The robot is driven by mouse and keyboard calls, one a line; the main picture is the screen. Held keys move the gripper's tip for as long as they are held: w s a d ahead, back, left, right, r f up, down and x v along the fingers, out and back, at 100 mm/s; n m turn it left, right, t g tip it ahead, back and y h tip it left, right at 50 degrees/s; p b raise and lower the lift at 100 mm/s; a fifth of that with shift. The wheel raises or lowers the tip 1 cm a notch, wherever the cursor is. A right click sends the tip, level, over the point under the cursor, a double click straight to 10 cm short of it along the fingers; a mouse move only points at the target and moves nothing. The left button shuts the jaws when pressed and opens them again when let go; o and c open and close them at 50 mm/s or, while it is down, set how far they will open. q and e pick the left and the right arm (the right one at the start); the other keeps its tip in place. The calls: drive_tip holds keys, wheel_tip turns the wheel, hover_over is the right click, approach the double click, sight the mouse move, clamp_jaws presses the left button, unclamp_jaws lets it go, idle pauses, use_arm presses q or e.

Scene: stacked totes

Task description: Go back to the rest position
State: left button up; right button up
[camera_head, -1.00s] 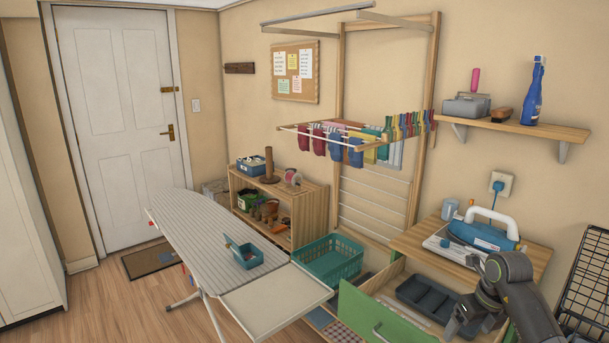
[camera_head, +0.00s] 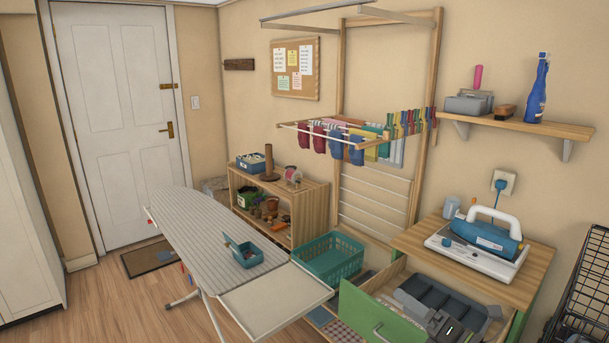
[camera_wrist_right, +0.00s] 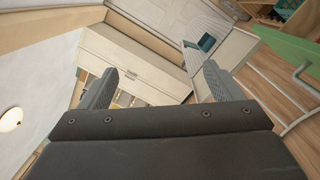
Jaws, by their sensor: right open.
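My right gripper (camera_wrist_right: 156,85) is open. In the wrist view its two grey fingers are wide apart, with nothing held between them. They point toward a pale cabinet (camera_wrist_right: 135,62) across the room, and the view is rolled on its side. The open green drawer (camera_head: 375,320) stands clear of the fingers, and its front also shows at the upper right of the wrist view (camera_wrist_right: 287,48). In the head view I cannot make out the right fingers. My left gripper is in neither view.
The ironing board (camera_head: 195,228) stands left of the drawer, with a small blue tray on it. A teal basket (camera_head: 328,262) sits behind. The iron (camera_head: 485,238) rests on the wooden top at right. A black wire rack (camera_head: 588,275) is at far right.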

drive_tip(key=s+d+r+m+t+h, duration=0.2)
drive_tip(key=s+d+m+t+h, duration=0.45)
drive_tip(key=m, duration=0.85)
drive_tip(key=s+d+f+m+g+h, duration=0.65)
drive_tip(key=d+m+h, duration=0.25)
drive_tip(key=m+h, duration=0.3)
drive_tip(key=s+a+f+m+g+y, duration=0.25)
drive_tip(key=s+f+g, duration=0.45)
drive_tip(key=s, duration=0.4)
drive_tip(key=s+a+f+m+g+y, duration=0.2)
drive_tip(key=s+a+f+m+g, duration=0.2)
drive_tip(key=s+f, duration=0.55)
wheel_tip(320, 180, down, 28)
drive_tip(key=s+d+f+g+y+b, duration=0.1)
drive_tip(key=s+g+b, duration=0.1)
drive_tip(key=b, duration=0.3)
drive_tip(key=s+a+f+b, duration=0.1)
drive_tip(key=s+f+b, duration=0.3)
drive_tip(key=s+f, duration=1.1)
wheel_tip(320, 180, down, 4)
drive_tip(key=shift+s+f+g, duration=0.15)
drive_tip(key=shift+f+g, duration=0.1)
drive_tip(key=shift+g, duration=0.15)
